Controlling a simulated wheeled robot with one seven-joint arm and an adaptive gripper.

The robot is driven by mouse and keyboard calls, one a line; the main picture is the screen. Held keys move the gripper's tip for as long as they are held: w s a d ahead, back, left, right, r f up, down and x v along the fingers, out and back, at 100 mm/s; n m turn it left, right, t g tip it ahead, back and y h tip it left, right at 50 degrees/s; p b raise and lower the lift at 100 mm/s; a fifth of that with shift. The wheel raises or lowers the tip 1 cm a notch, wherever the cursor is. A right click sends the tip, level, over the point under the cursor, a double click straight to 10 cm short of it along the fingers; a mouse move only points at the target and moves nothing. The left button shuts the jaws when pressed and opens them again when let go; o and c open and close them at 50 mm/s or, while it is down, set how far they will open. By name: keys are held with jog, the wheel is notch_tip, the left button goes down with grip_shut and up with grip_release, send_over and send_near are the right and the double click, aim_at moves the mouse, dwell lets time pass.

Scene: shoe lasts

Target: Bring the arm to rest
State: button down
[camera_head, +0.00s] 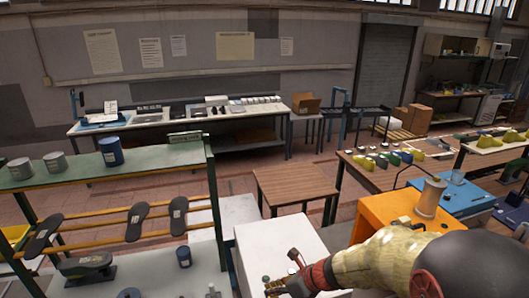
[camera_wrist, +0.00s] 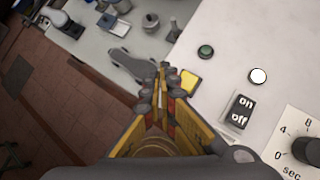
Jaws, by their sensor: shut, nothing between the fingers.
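My gripper (camera_head: 291,285) reaches in from the lower right in the head view, low over the front of a white cabinet (camera_head: 282,236). In the wrist view my gripper (camera_wrist: 160,84) has its two yellow-sided fingers together at the tips, shut and empty. The fingertips are close to a yellow button (camera_wrist: 189,80) on the white panel. I cannot tell whether they touch it. My arm (camera_head: 375,262) is stretched out at the lower right and hides part of the cabinet and the floor.
The panel carries a green button (camera_wrist: 205,51), a white button (camera_wrist: 258,75), an on/off switch (camera_wrist: 239,110) and a dial (camera_wrist: 307,151). A green rack (camera_head: 150,163) with shoe lasts stands left. An orange bench (camera_head: 388,208) is right. A low wooden table (camera_head: 296,186) stands beyond.

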jog(key=s+d+n+g+h+b, duration=0.1)
jog(key=s+d+n+b, duration=0.15)
jog(key=s+n, duration=0.5)
jog(key=s+d+n+g+h+b, duration=0.1)
jog(key=s+d+n+g+b, duration=0.1)
jog(key=s+n+b, duration=0.5)
jog(key=s+d+f+n+t+h+b, duration=0.4)
jog(key=s+d+n+b, duration=0.5)
jog(key=b, duration=0.8)
jog(key=d+f+n+h, duration=0.1)
jog(key=d+n, duration=0.2)
jog(key=shift+f+t, duration=0.15)
jog(key=shift+t, duration=0.25)
